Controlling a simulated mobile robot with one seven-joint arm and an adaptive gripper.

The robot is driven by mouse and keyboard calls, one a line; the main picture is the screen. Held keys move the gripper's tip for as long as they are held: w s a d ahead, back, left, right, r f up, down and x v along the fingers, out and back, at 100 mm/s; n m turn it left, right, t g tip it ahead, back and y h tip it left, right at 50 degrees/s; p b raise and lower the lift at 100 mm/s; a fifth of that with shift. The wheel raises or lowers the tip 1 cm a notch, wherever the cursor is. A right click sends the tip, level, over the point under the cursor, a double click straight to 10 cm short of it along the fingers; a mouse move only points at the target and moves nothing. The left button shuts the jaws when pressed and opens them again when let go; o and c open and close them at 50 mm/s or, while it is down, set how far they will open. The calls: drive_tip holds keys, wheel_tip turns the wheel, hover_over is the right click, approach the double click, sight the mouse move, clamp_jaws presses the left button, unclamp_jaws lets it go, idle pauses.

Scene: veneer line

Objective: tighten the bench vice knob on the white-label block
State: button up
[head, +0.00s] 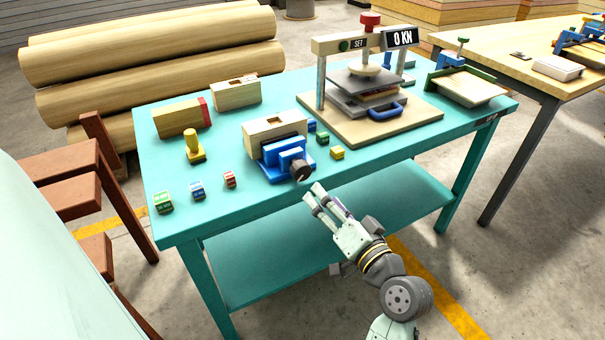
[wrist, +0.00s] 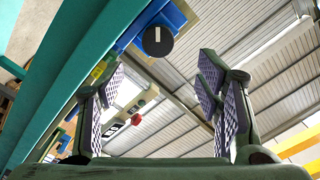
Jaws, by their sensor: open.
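A pale wooden block (head: 268,128) with a rectangular hole in its top sits in the blue bench vice (head: 286,160) near the table's front edge. I cannot make out a white label on it. The vice's dark round knob (head: 300,170) faces the front edge; in the wrist view the knob (wrist: 158,40) shows a white line on its face. My gripper (head: 315,192) is open and empty, just in front of and slightly below the knob, apart from it. In the wrist view my gripper's two patterned fingers (wrist: 160,82) stand wide apart, and the knob lies beyond them, towards the left finger.
A lower shelf (head: 300,255) extends underneath.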

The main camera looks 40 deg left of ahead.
sight(304, 174)
drive_tip(key=w+a+n, duration=0.1)
drive_tip(key=a+n, duration=0.2)
drive_tip(key=w+a+n+b, duration=0.1)
drive_tip(key=a+n, duration=0.2)
drive_tip(key=n, duration=0.1)
drive_tip(key=w+a+n+b, duration=0.1)
drive_tip(key=w+a+n, duration=0.1)
drive_tip(key=a+n, duration=0.1)
drive_tip(key=shift+a+n, duration=0.35)
drive_tip(key=shift+n, duration=0.35)
drive_tip(key=shift+w+a+f, duration=0.15)
drive_tip(key=shift+w+a, duration=0.05)
drive_tip(key=shift+a, duration=0.3)
drive_tip(key=shift+c, duration=0.5)
drive_tip(key=c, duration=1.1)
